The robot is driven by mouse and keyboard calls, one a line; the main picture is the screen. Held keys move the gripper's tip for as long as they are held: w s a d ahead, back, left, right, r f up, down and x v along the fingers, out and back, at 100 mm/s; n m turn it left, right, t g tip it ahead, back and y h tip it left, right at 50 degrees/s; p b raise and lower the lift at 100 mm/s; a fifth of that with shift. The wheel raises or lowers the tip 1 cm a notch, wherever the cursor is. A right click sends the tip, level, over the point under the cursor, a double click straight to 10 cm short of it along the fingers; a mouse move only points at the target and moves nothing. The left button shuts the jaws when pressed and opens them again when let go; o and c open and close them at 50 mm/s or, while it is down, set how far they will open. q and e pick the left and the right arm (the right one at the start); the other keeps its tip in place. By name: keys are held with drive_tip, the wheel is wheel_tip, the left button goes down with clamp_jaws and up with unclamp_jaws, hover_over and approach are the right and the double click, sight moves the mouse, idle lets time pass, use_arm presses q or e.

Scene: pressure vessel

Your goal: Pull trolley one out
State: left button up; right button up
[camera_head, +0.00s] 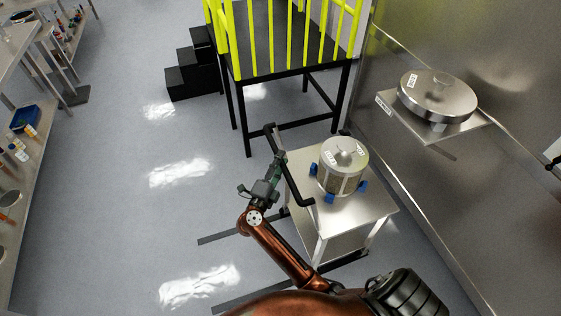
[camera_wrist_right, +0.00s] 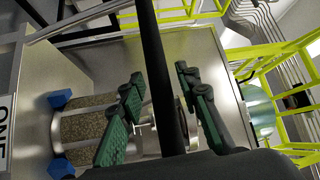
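Trolley one is a steel trolley (camera_head: 375,208) right of centre in the head view. Its "ONE" label (camera_wrist_right: 6,135) shows at the left edge of the wrist view. A black handle (camera_head: 298,198) runs along its left side and crosses the middle of the wrist view as a dark bar (camera_wrist_right: 165,75). My right gripper (camera_head: 277,160) is at this handle. Its green fingers (camera_wrist_right: 166,100) are open, one on each side of the bar, with gaps visible. A metal canister (camera_head: 343,165) with blue feet stands on the trolley top. My left gripper is not in view.
A black platform (camera_head: 290,62) with yellow railings and black steps (camera_head: 192,78) stands behind the trolley. A steel wall with a shelf (camera_head: 437,128) holding a round lid (camera_head: 437,92) is at right. Benches line the left. The floor (camera_head: 120,190) left of the trolley is clear.

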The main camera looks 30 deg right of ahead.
clamp_jaws()
idle(0.5)
